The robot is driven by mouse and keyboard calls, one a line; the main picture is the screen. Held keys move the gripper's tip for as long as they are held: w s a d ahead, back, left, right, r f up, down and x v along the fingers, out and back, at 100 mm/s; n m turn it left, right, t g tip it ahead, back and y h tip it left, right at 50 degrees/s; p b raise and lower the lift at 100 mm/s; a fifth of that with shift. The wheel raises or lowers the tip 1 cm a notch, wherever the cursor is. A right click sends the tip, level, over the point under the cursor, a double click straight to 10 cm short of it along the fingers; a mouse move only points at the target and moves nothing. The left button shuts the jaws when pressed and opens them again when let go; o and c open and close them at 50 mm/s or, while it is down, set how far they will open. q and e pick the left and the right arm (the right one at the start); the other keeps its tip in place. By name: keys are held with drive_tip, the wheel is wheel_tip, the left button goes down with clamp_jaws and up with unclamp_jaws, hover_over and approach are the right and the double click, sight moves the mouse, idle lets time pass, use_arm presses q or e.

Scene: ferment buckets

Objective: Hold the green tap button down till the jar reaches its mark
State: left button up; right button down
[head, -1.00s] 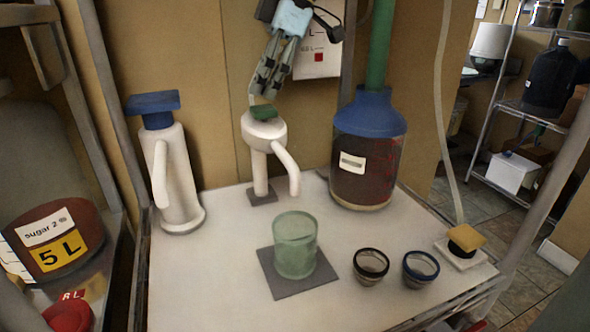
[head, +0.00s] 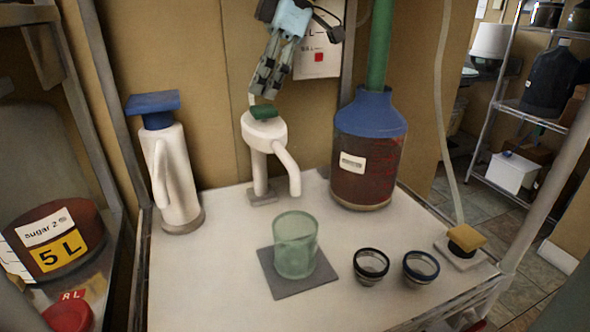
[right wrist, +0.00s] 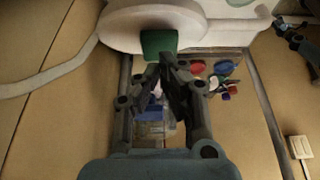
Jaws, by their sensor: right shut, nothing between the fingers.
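The green tap button (head: 264,113) sits on top of the white tap (head: 264,134), whose spout points down toward the jar. My right gripper (head: 261,97) is shut and empty, with its fingertips just above the button. In the right wrist view the shut fingertips (right wrist: 167,62) are close to the green button (right wrist: 158,42); I cannot tell whether they touch it. The translucent green jar (head: 295,246) stands upright on a dark grey mat (head: 308,290), below the spout in the picture. Its mark and level cannot be made out. My left gripper is not in view.
A white pump flask with a blue top (head: 172,180) stands left of the tap. A blue-topped dark red bucket (head: 367,160) stands right. Two small dark-rimmed cups (head: 370,265) (head: 420,268) and a yellow-topped button (head: 466,237) are at the front right. The counter's front left is clear.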

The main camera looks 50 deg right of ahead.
drive_tip(key=shift+f, duration=0.25)
drive_tip(key=shift+f+b, duration=0.9)
drive_tip(key=shift+b, duration=0.05)
idle(6.8)
